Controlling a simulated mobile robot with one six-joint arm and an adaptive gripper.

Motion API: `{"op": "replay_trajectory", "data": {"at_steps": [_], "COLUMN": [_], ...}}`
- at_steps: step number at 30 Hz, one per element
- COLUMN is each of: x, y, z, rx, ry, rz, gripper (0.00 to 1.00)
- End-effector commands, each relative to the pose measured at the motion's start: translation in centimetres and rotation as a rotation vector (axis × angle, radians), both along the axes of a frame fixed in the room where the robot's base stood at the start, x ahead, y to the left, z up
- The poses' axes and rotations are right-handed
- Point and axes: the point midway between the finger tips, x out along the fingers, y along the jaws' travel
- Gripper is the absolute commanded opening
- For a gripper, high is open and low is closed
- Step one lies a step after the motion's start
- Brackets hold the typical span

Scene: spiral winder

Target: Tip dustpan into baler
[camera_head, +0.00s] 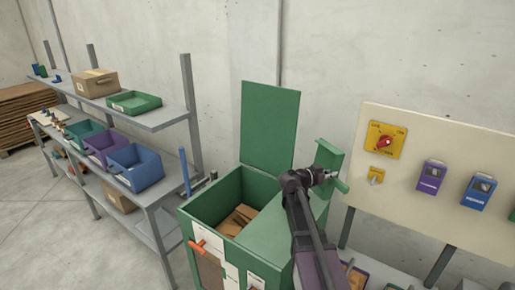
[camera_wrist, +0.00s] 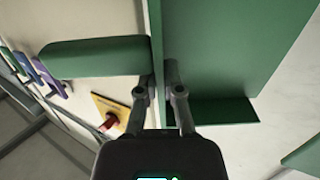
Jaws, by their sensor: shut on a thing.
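The green dustpan (camera_head: 328,157) is held up at the right of the baler, its flat panel upright and its stubby handle (camera_head: 342,186) pointing right. In the wrist view the dustpan (camera_wrist: 225,45) fills the upper right, with its handle (camera_wrist: 95,57) to the left. My gripper (camera_head: 328,175) is shut on a thin wall of the dustpan; the fingers (camera_wrist: 160,78) straddle it. The green baler (camera_head: 215,191) has its lid (camera_head: 270,125) standing open and brown cardboard (camera_head: 238,220) inside. I cannot see whether the pan holds anything.
A grey shelf rack (camera_head: 172,118) with coloured bins stands at the left. A pale panel (camera_head: 450,140) with a red-and-yellow switch (camera_head: 383,140) and purple and blue devices is close on the right. A concrete wall is behind. The space above the baler's opening is clear.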

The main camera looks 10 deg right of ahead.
Motion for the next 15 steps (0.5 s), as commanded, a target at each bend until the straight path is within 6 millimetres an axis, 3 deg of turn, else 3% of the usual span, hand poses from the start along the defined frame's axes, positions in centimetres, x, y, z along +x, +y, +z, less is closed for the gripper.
{"op": "replay_trajectory", "data": {"at_steps": [15], "x": [0.3], "y": [1.5], "z": [0.5], "rx": [0.030], "ry": [0.014], "rz": [0.019], "gripper": [0.00]}}
